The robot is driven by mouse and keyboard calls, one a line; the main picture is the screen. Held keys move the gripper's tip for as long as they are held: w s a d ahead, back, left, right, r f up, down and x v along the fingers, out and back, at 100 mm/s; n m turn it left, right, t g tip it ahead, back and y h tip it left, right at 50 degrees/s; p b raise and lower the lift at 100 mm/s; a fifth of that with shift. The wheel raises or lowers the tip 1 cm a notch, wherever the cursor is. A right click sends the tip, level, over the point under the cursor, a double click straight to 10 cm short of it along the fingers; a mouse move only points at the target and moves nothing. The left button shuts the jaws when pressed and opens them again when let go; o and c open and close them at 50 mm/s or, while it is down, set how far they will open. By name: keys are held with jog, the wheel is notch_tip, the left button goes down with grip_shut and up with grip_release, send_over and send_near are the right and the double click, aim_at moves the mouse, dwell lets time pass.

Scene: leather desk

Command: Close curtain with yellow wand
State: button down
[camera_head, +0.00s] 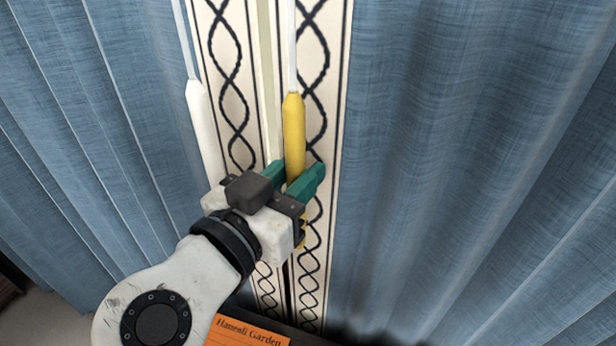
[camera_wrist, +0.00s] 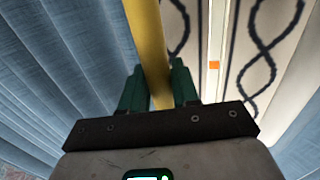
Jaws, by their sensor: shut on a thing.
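The yellow wand (camera_head: 294,135) hangs upright from a thin white rod in the head view, in front of the right curtain's patterned border. My gripper (camera_head: 297,180) is shut on the yellow wand, with its green fingers on either side of it. In the wrist view the yellow wand (camera_wrist: 148,50) runs between the green fingers (camera_wrist: 158,90). The right blue curtain (camera_head: 470,150) and the left blue curtain (camera_head: 80,150) hang with their patterned borders close together, with a narrow pale strip between them at the top.
A white wand (camera_head: 203,125) hangs to the left of the yellow one, close to my gripper. An orange card reading "Hameeli Garden" (camera_head: 245,332) lies at the bottom on a dark surface. The space in front of the right curtain is clear.

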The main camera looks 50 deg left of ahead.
jog(key=shift+s+a, duration=0.15)
jog(key=c, duration=1)
grip_release()
jog(key=shift+a, duration=0.2)
jog(key=shift+d, duration=0.1)
jog(key=b+v, duration=0.1)
jog(key=v, duration=0.9)
jog(key=shift+s+d+f+b, duration=0.1)
jog(key=shift+s+d+b, duration=0.1)
jog(key=shift+s+b, duration=0.15)
